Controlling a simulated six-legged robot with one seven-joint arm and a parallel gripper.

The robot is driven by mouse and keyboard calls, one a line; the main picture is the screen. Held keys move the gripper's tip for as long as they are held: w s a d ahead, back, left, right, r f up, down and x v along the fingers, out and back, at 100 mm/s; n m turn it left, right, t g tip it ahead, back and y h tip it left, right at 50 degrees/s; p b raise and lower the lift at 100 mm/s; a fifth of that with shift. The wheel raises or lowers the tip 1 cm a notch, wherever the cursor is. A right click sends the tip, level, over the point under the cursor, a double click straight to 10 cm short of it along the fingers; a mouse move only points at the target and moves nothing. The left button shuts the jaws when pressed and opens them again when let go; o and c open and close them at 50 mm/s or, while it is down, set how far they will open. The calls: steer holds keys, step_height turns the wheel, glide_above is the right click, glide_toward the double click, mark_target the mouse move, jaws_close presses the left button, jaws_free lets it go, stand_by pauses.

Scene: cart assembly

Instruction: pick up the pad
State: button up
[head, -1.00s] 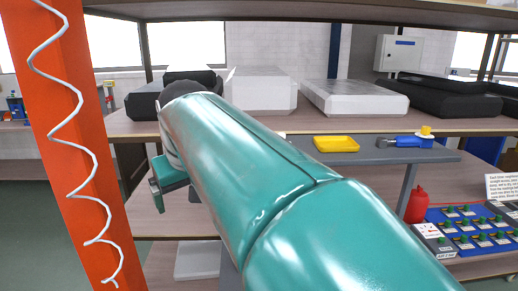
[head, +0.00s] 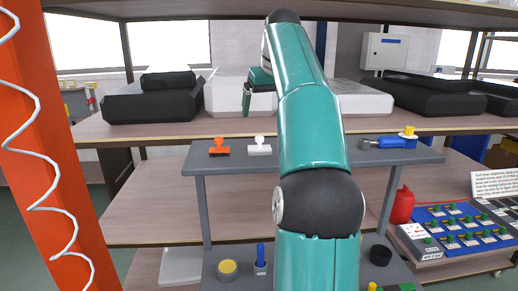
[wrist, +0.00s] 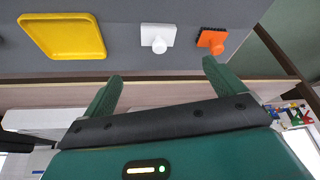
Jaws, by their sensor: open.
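A shallow yellow tray-like piece (wrist: 70,35), the only thing here that looks like a pad, lies on the grey cart top in the wrist view. In the head view my arm hides it. My gripper (wrist: 162,85) is open and empty, its two green fingers apart. It also shows in the head view (head: 253,98), raised above the cart top in front of the shelf cases. In the wrist view the yellow piece lies beyond the fingertips, off to the left, and nothing touches it.
A white stamp (head: 260,147) and an orange stamp (head: 219,148) stand on the grey cart top (head: 330,158). A blue-handled tool (head: 395,142) and a yellow-topped piece (head: 408,132) are at its right. Black and white cases stand on the shelf behind. An orange post (head: 55,150) is at left.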

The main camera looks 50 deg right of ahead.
mark_target(261, 137)
steer(key=x, duration=1.2)
steer(key=shift+d+f, duration=0.15)
steer(key=shift+f, duration=0.15)
steer(key=shift+c, duration=0.3)
steer(key=c, duration=1)
